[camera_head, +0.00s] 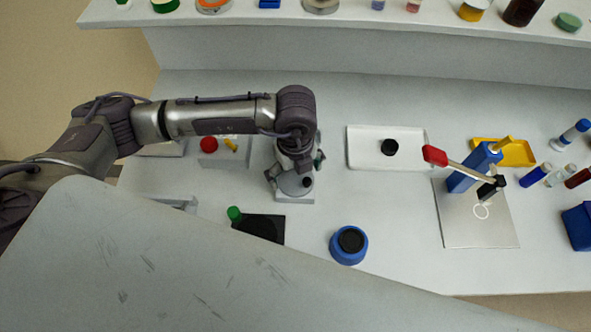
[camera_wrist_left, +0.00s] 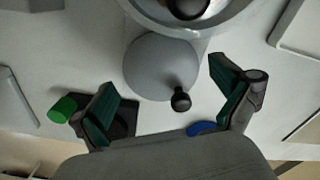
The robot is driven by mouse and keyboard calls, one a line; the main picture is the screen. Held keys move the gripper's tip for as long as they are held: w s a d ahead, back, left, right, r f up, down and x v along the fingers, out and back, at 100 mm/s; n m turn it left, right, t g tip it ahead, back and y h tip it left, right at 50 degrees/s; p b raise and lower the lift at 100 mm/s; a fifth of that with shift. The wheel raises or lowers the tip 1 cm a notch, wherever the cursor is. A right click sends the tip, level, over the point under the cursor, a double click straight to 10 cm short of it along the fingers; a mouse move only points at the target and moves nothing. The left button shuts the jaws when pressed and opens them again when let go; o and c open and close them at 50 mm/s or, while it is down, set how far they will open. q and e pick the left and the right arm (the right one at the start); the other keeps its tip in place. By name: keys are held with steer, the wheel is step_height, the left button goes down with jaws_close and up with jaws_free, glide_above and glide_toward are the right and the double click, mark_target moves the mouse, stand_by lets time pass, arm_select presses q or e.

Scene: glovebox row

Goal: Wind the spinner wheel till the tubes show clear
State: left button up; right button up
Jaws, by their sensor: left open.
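The spinner stands on a pale base (camera_head: 295,198) left of centre on the bench, partly hidden under my left arm. Its grey round wheel (camera_head: 290,184) has a black knob (camera_head: 307,182). In the left wrist view the wheel (camera_wrist_left: 150,62) and knob (camera_wrist_left: 181,100) show clearly, below a round bowl-like part (camera_wrist_left: 236,14) with a dark centre. My left gripper (camera_head: 299,161) is above the spinner. In the wrist view its green-padded fingers (camera_wrist_left: 167,88) are spread, with the wheel and knob between them in the picture, nothing gripped. I see no tubes in the spinner. My right gripper is out of view.
A green-capped item (camera_head: 234,214) by a black block (camera_head: 262,228) and a blue round pot (camera_head: 349,245) stand in front. A red-button box (camera_head: 209,146) is left. Right are a white tray (camera_head: 365,133), a red-handled lever press (camera_head: 468,172) and loose tubes (camera_head: 535,175).

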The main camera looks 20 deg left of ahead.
arm_select(q)
steer(key=shift+f, duration=0.3)
steer(key=shift+s, duration=0.1)
steer(key=c, duration=1.3)
steer(key=shift+s+a, duration=0.1)
steer(key=shift+s, duration=0.2)
jaws_close()
steer(key=shift+s, duration=0.1)
